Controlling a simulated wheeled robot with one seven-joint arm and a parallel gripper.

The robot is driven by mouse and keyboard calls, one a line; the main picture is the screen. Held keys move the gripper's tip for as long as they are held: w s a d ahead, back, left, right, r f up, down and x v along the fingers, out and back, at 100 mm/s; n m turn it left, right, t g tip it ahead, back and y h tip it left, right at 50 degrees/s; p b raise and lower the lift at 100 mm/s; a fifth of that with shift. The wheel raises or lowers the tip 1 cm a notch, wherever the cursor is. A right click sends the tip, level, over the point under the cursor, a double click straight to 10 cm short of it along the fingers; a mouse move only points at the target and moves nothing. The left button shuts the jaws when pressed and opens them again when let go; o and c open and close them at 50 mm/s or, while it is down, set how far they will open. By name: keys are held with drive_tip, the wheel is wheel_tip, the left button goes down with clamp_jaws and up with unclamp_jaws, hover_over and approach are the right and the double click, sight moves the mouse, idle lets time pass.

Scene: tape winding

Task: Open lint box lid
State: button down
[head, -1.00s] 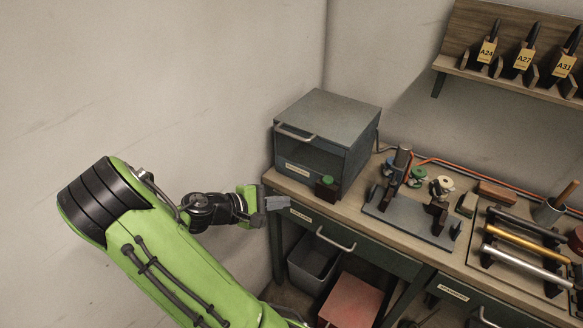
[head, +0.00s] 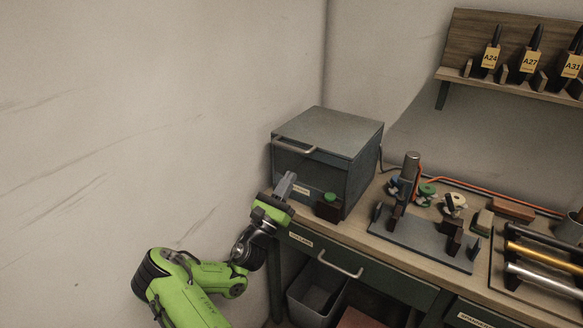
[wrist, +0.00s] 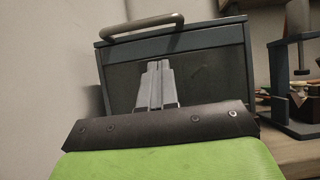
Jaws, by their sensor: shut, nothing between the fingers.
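The lint box (head: 345,178) is a dark grey metal box at the left end of the workbench. Its flat lid (head: 333,131) is down, with a pale bar handle (head: 294,146) along its front edge. The handle also shows at the top of the wrist view (wrist: 142,27). My gripper (head: 287,178) is in front of the box's front face, below the handle. Its fingers (wrist: 156,80) are together and empty, pointing up toward the box. I cannot tell whether they touch the front face. Part of the front label is hidden behind the gripper.
A small dark block with a green button (head: 329,203) stands at the box's front. A winding fixture (head: 420,234) stands to the right on the bench (head: 400,262). A drawer handle (head: 341,265) juts out below. The wall is close on the left.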

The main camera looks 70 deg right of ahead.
drive_tip(key=r, duration=0.1)
drive_tip(key=d+r, duration=0.1)
drive_tip(key=r, duration=0.1)
drive_tip(key=d+r, duration=0.1)
drive_tip(key=shift+s+r, duration=0.15)
drive_tip(key=shift+r, duration=0.15)
drive_tip(key=shift+a, duration=0.1)
